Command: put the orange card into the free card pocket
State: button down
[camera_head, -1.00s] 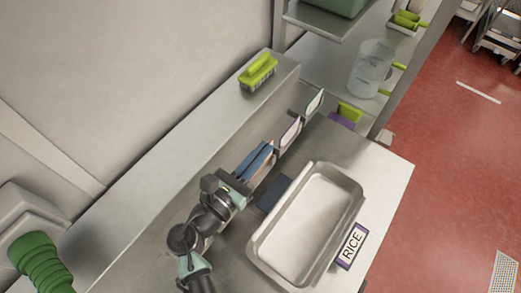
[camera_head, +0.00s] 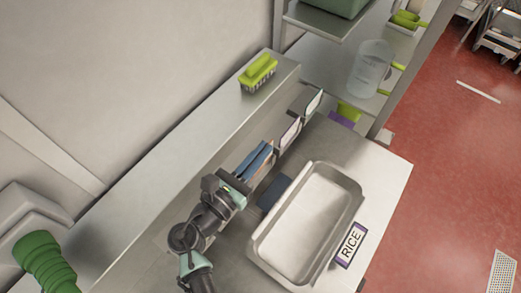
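My gripper (camera_head: 236,186), dark with teal parts, is at the backboard behind the steel counter. It meets two slanting blue strips (camera_head: 254,159); I cannot tell whether these are its fingers or part of a holder. A thin orange-brown edge (camera_head: 267,163) shows along their right side, perhaps the orange card; most of it is hidden. Along the backboard to the right are two upright pockets with pale cards, a nearer one (camera_head: 290,133) and a farther one (camera_head: 313,103). The view does not show clearly which pocket is free, or the gap between my fingers.
A steel pan (camera_head: 306,220) stands on the counter just right of my gripper, with a RICE label (camera_head: 351,246) at its side. A dark blue flat thing (camera_head: 273,193) lies between them. A green brush (camera_head: 259,72) sits on the ledge; a clear jug (camera_head: 370,70) stands on the shelf.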

jog(key=shift+f, duration=0.1)
jog(key=shift+f+b, duration=1.15)
jog(key=shift+f, duration=0.3)
jog(key=shift+s+f, duration=0.1)
jog(key=shift+f, duration=0.15)
